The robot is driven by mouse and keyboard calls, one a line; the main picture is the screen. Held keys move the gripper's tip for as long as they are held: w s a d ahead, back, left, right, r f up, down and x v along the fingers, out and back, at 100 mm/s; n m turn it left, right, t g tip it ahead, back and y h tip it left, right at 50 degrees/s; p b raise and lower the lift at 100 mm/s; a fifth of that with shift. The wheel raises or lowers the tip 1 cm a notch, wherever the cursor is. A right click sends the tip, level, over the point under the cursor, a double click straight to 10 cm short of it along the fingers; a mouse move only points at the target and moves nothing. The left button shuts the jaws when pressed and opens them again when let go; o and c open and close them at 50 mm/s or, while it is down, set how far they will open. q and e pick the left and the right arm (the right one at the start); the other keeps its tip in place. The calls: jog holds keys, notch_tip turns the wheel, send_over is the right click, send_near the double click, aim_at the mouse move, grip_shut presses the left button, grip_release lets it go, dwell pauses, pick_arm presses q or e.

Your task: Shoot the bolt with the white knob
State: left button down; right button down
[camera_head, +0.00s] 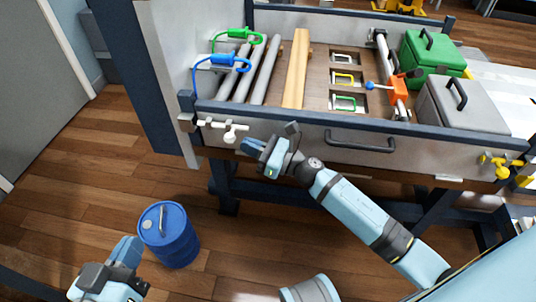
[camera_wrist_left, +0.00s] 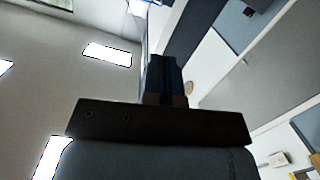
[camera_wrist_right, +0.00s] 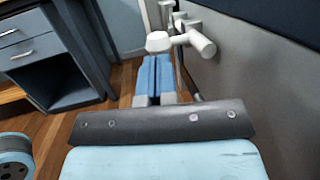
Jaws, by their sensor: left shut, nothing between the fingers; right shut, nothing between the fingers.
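The bolt with the white knob (camera_head: 229,135) is on the front face of the bench at its left end. In the right wrist view the white knob (camera_wrist_right: 158,42) stands just past my fingertips, with the white bar (camera_wrist_right: 198,38) beside it. My right gripper (camera_head: 248,147) is shut and empty, just right of the knob. It also shows shut in the right wrist view (camera_wrist_right: 156,72); I cannot tell whether it touches the knob. My left gripper (camera_head: 130,246) is shut and empty, low at the left, away from the bench.
A second bolt with a yellow knob (camera_head: 497,164) is at the bench's right end. A dark handle (camera_head: 360,141) lies between them. The bench top holds pipes, a wooden plank (camera_head: 297,70), a green box (camera_head: 428,55) and a grey box (camera_head: 460,105). A blue drum (camera_head: 169,235) stands on the floor.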

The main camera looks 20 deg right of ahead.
aim_at(228, 141)
pick_arm(q)
jog(key=shift+w+a+r, duration=0.1)
jog(key=shift+w+r, duration=0.15)
jog(key=shift+r, duration=0.15)
pick_arm(e)
jog(key=shift+x, duration=0.75)
pick_arm(q)
jog(key=shift+f, duration=0.1)
pick_arm(e)
jog(key=shift+a, duration=0.1)
jog(key=x, duration=0.4)
jog(key=shift+s+a+f, duration=0.1)
jog(key=shift+a+f, duration=0.2)
jog(key=shift+a, duration=0.1)
pick_arm(q)
jog(key=shift+f, duration=0.1)
jog(key=shift+s+f+b, duration=0.1)
jog(key=shift+b, duration=0.25)
pick_arm(e)
jog(key=shift+d, duration=0.1)
